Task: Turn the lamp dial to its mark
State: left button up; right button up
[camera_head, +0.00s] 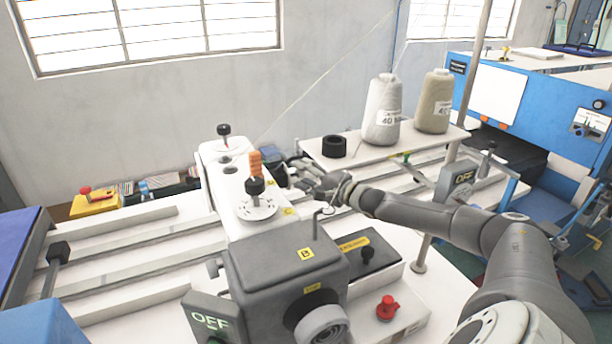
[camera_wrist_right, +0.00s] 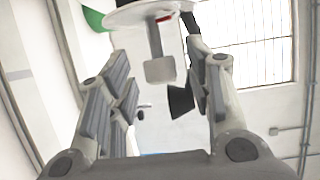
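My right gripper (camera_head: 328,188) reaches in from the right in the head view, beside the white machine arm; its fingers are too small there to read. In the right wrist view the right gripper (camera_wrist_right: 168,95) has its two fingers spread wide apart. Between and beyond them shows a grey block-shaped knob (camera_wrist_right: 160,70) under a pale round disc (camera_wrist_right: 135,12) with a small red mark. I see no contact with the fingers. This may be the lamp dial; I cannot be sure. In the head view a white dial plate (camera_head: 258,208) with a black knob sits on the machine. My left gripper is not in view.
The dark machine head (camera_head: 285,265) stands in front of the right gripper. Thread cones (camera_head: 383,110) and a black ring (camera_head: 334,147) stand on the shelf behind.

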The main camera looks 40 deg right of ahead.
jog(key=c, duration=0.9)
jog(key=t+b, duration=0.1)
jog(key=b, duration=0.2)
jog(key=n+t+b, duration=0.1)
jog(key=t+b, duration=0.1)
jog(key=b, duration=0.1)
jog(key=shift+f, duration=0.25)
jog(key=o, duration=1)
